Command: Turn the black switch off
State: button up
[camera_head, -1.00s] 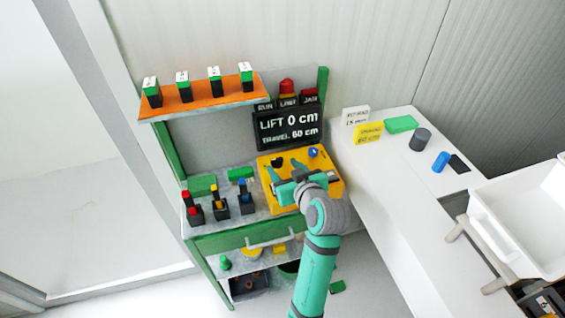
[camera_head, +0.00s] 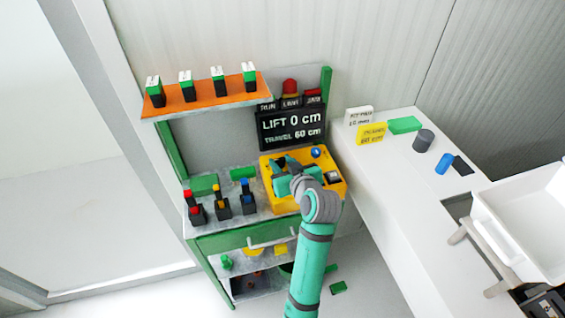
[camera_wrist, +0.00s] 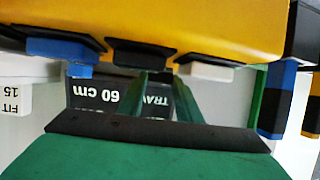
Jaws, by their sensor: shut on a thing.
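The yellow control box (camera_head: 275,203) stands on the bench at its right end. It also fills the top of the wrist view (camera_wrist: 200,25). The black switch (camera_wrist: 140,53) shows on the box face in the wrist view, between a blue part and a white part. My gripper (camera_head: 286,163) is over the back left of the box, where it hides the switch in the head view. In the wrist view my gripper's green fingers (camera_wrist: 168,88) are at the black switch and shut on it. Their exact contact is partly hidden.
A blue knob (camera_head: 316,152) and a white-topped switch (camera_head: 333,177) are on the box beside my gripper. A black display (camera_head: 291,127) reading "LIFT 0 cm" stands behind. Several coloured-knob levers (camera_head: 221,202) stand to the left. An orange shelf (camera_head: 205,104) overhangs the bench.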

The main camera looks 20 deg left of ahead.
jog(key=shift+s+m+t+h, duration=0.1)
jog(key=shift+m+t+h, duration=0.2)
jog(key=shift+h, duration=0.1)
jog(key=shift+m, duration=0.3)
jog(key=shift+h, duration=0.3)
jog(key=o, duration=1)
jog(key=shift+o, duration=0.2)
jog(key=shift+s, duration=0.1)
jog(key=v, duration=1)
jog(key=shift+s+d, duration=0.15)
jog(key=shift+s, duration=0.2)
